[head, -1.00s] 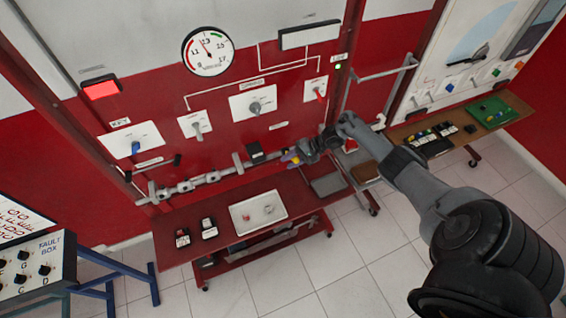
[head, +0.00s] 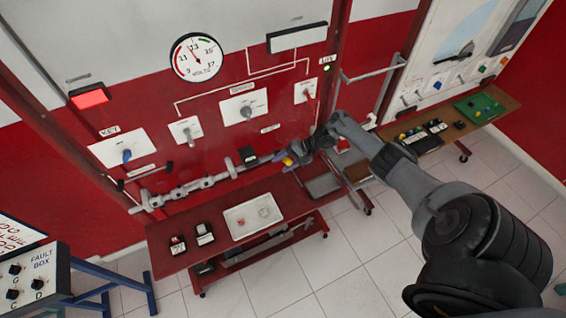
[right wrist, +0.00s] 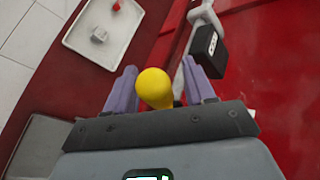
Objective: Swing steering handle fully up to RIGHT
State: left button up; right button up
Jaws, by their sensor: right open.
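The steering handle shows as a yellow rounded knob (right wrist: 154,88) in the right wrist view. It lies between the two purple fingers of my right gripper (right wrist: 160,78), with visible gaps on both sides. The gripper is open around the knob. In the head view the right gripper (head: 287,161) is at the right end of a grey jointed rod (head: 185,191), low on the red panel. There the knob is small and mostly hidden by the gripper. How the handle joins the rod is hidden. My left gripper is not in view.
A black box (right wrist: 208,50) sits on the rod close to the right finger. Below is a red table (head: 170,257) with a white tray (head: 232,229) and small black boxes. The panel above carries switches and a voltmeter (head: 197,57). A fault box (head: 38,272) stands at lower left.

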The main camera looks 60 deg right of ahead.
jog(key=p+v, duration=0.1)
jog(key=v, duration=0.9)
jog(key=shift+s+d+r, duration=0.15)
jog(key=shift+r, duration=0.05)
